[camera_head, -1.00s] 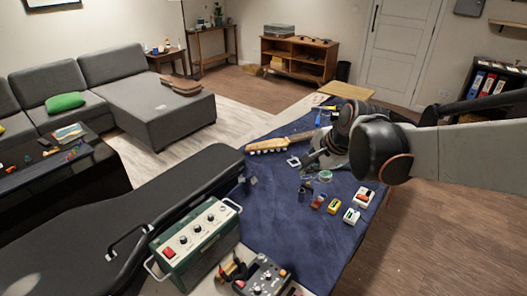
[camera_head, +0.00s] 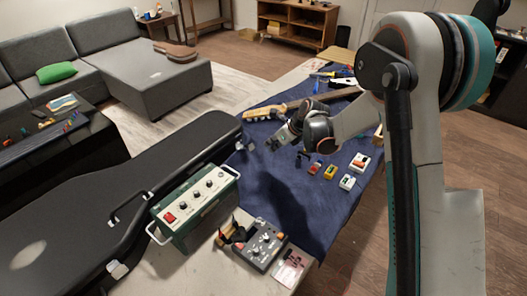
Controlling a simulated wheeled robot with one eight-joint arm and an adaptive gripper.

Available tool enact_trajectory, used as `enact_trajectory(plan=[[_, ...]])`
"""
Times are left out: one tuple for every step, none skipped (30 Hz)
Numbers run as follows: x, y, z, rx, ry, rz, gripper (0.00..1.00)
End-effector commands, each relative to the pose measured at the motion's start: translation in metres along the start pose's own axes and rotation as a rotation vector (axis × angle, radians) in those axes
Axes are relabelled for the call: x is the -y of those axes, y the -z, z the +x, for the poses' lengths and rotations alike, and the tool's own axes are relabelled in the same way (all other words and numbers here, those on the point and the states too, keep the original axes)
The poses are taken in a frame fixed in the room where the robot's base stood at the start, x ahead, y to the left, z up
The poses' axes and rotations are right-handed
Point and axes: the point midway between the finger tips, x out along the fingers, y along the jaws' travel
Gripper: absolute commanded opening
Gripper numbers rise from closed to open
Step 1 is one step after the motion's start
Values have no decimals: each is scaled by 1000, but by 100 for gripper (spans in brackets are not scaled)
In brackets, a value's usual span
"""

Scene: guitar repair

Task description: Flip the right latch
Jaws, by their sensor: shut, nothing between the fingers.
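A long black guitar case (camera_head: 75,215) lies at the left with its lid down. A small silver latch (camera_head: 240,146) shows on its side near the far right end. Another silver latch (camera_head: 117,269) sits at the near left part of the same side. The case's handle (camera_head: 127,208) is between them. My gripper (camera_head: 272,144) is shut and empty, a little to the right of the far right latch and apart from it in the picture. It hangs over the blue cloth. The latch is too small to tell its exact position.
A green amplifier box (camera_head: 197,210) stands against the case's near side, with a grey pedal (camera_head: 262,243) beside it. Several small pedals (camera_head: 330,171) and a guitar neck (camera_head: 285,108) lie on the blue cloth (camera_head: 300,215). The cloth's middle is fairly clear.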

Motion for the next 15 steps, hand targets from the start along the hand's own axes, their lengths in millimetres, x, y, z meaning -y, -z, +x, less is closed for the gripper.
enact_trajectory(plan=[[0,1,6,0,-1,1,0],[0,1,9,0,-1,0,0],[0,1,14,0,0,0,0],[0,1,19,0,0,-1,0],[0,2,24,0,0,-1,0],[0,2,31,0,0,-1,0],[0,2,37,0,0,-1,0],[0,2,43,-1,0,-2,0],[0,2,50,-1,0,-3,0],[0,2,55,-1,0,-3,0],[0,2,60,-1,0,-3,0],[0,2,66,-1,0,-3,0],[0,2,71,-1,0,-3,0],[0,2,75,-1,0,-2,0],[0,2,80,-1,0,-2,0]])
